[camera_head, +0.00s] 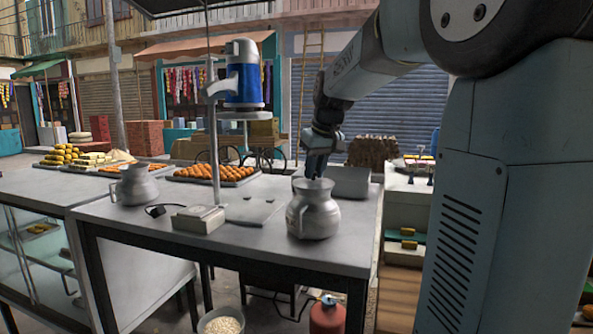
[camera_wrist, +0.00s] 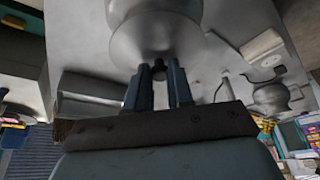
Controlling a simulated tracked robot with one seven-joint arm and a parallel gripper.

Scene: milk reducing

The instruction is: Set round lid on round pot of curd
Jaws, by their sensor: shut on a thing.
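A round metal pot with a side handle (camera_head: 315,214) stands upright near the front right of the table. It also shows at the top of the wrist view (camera_wrist: 160,8). My gripper (camera_head: 317,172) is directly above its mouth, fingers pointing down. In the wrist view my fingers (camera_wrist: 158,82) are closed around a small dark knob. The knob belongs to what looks like the round metal lid (camera_wrist: 155,42), at the pot's mouth. I cannot tell whether the lid touches the rim. The curd is not visible.
A second metal pot (camera_head: 135,186) stands to the left, beside a scale (camera_head: 198,219) with a black cable. A blue machine on a post (camera_head: 243,75) rises behind. A grey metal box (camera_head: 347,182) sits behind the pot. Trays of sweets (camera_head: 214,173) line the back.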

